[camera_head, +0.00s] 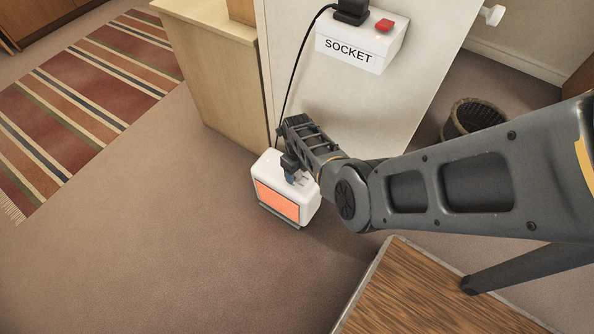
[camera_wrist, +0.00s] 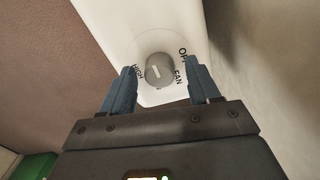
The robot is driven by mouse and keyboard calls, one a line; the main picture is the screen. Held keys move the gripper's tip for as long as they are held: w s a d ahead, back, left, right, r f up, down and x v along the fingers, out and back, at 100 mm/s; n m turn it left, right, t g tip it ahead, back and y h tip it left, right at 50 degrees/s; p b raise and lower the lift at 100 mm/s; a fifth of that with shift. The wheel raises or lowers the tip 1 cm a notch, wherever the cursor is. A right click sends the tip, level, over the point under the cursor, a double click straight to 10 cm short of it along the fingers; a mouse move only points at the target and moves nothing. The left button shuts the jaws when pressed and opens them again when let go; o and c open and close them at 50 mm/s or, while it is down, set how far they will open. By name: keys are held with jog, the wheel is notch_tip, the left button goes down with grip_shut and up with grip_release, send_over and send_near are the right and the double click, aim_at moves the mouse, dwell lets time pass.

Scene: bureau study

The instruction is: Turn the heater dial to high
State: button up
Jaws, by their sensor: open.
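The white heater (camera_head: 269,163) stands on the floor, with an orange front panel (camera_head: 277,202). Its round grey dial (camera_wrist: 160,70) shows in the wrist view, on a white face marked HIGH (camera_wrist: 138,72) to the left, and OFF (camera_wrist: 183,55) and FAN (camera_wrist: 178,77) to the right. A small pale mark shows on the dial; which setting it points to is hard to tell. My gripper (camera_wrist: 161,68) is open, its two blue fingers on either side of the dial with gaps showing. In the head view my gripper (camera_head: 294,172) is over the heater's top and hides the dial.
A white panel carries a box marked SOCKET (camera_head: 350,58) with a red switch (camera_head: 384,25); a black cord (camera_head: 292,78) hangs from its plug behind the heater. A wooden cabinet (camera_head: 215,90) stands behind left, a wooden tabletop (camera_head: 430,300) in front right.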

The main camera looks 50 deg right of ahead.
aim_at(297, 173)
notch_tip(297, 173, up, 8)
jog(key=p, duration=0.4)
jog(key=shift+f, duration=0.2)
